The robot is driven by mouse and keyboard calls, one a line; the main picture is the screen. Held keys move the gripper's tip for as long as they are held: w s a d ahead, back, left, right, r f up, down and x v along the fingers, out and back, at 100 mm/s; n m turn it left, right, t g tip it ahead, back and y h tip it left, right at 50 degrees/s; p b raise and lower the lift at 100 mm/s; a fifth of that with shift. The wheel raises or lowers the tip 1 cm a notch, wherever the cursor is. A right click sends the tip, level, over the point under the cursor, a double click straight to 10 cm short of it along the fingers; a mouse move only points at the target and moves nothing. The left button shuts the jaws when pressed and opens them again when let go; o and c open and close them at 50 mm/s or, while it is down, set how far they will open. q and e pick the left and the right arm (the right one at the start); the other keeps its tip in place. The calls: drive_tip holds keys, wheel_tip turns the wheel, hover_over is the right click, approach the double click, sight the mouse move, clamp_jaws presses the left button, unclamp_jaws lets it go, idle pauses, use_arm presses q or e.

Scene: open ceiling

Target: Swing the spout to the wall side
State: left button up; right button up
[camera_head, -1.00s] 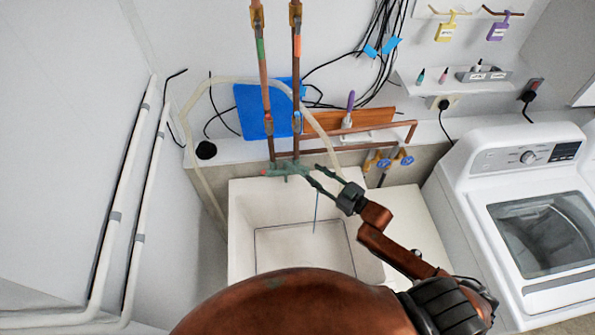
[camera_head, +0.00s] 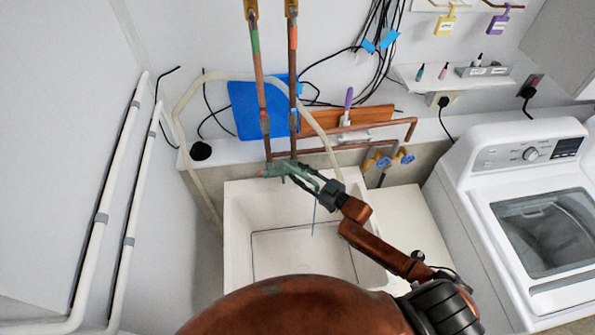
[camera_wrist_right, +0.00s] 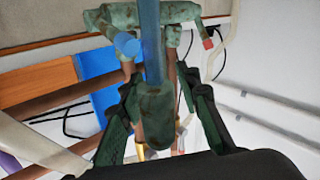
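The green, weathered tap (camera_head: 276,169) sits on the wall side of the white sink (camera_head: 236,235), below two copper pipes. Its spout (camera_wrist_right: 155,115) points out over the basin, and a thin blue stream (camera_head: 314,215) falls from it. The stream also shows as a blue band in the right wrist view (camera_wrist_right: 153,40). My right gripper (camera_head: 303,177) reaches in from the right at the tap. Its fingers are apart, one on each side of the spout in the wrist view (camera_wrist_right: 160,112); I cannot tell whether either touches it. My left gripper is not in view.
A pale hose (camera_head: 180,135) loops behind the tap and down the left of the sink. Blue valve handles (camera_head: 384,162) are on the wall right of the tap. A washing machine (camera_head: 520,190) stands at the right. White pipes (camera_head: 102,215) run along the left wall.

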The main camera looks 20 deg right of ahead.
drive_tip(key=shift+w+a, duration=0.3)
drive_tip(key=shift+w, duration=0.25)
drive_tip(key=shift+f, duration=0.1)
clamp_jaws()
